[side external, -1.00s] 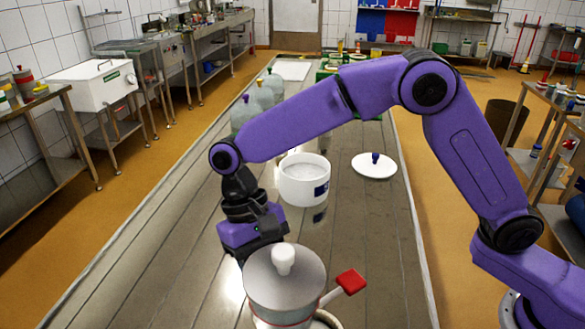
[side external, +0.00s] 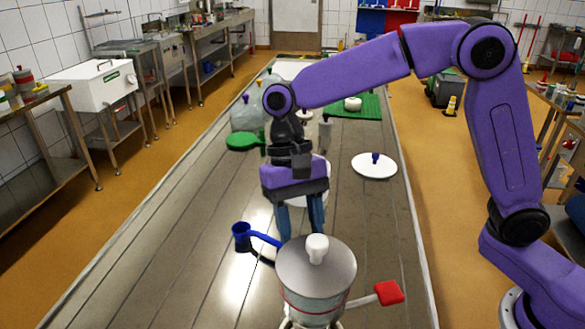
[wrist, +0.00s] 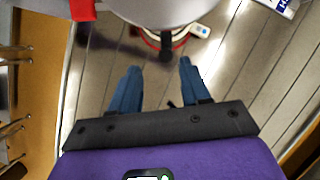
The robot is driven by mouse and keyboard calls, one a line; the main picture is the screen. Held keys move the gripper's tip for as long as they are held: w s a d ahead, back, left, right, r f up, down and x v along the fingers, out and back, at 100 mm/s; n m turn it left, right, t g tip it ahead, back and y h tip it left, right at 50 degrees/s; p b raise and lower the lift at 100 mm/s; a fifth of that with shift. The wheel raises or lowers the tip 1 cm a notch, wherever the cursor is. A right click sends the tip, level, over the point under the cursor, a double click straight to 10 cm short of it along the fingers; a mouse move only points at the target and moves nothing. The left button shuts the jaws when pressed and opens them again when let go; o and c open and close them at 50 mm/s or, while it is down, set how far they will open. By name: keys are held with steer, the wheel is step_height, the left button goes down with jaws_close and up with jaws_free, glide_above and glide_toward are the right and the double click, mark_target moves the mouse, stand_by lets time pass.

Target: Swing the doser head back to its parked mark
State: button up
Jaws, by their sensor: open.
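The doser head is a grey canister (side external: 316,285) with a lid and white knob, in the front middle of the side view. A red-tipped lever (side external: 388,292) sticks out to its right. A blue cup (side external: 242,236) on a blue arm shows at its left. My gripper (side external: 300,225) is open behind the canister, fingers pointing down, with nothing visible between them. In the wrist view my gripper (wrist: 160,70) has both blue fingers apart, below the canister's edge (wrist: 180,8). The red tip (wrist: 82,10) is at top left there. I cannot make out the parked mark.
A white pot (side external: 326,170) stands behind my gripper, partly hidden. A white lid (side external: 374,166) lies to its right. Jars (side external: 245,115), a green paddle (side external: 245,141) and a green mat (side external: 355,107) are farther back. The left of the table is clear.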

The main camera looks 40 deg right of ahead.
steer(key=a+v, duration=0.1)
steer(key=v, duration=0.8)
steer(key=shift+d, duration=0.5)
steer(key=shift+r, duration=0.1)
steer(key=shift+c, duration=0.3)
